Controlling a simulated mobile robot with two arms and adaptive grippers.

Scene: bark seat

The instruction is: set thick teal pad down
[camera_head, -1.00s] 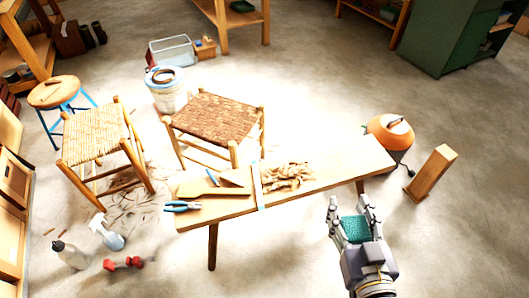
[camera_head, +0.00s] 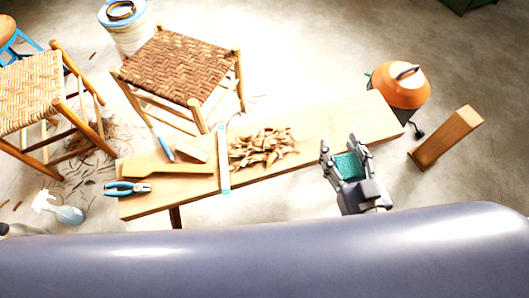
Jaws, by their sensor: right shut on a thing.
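The thick teal pad (camera_head: 348,166) is held between the fingers of my right gripper (camera_head: 345,155). The gripper is shut on it, at the front right edge of the wooden bench (camera_head: 340,125) in the picture. I cannot tell how high the pad is above the bench top or floor. My left gripper is not in view.
On the bench lie bark strips (camera_head: 263,149), a wooden paddle-like piece (camera_head: 165,170) and blue pliers (camera_head: 127,188). The bench's right end is bare. An orange vacuum (camera_head: 400,86) and a wooden block (camera_head: 446,137) stand to the right. A woven seat (camera_head: 182,65) stands behind. My own blue-grey part fills the bottom.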

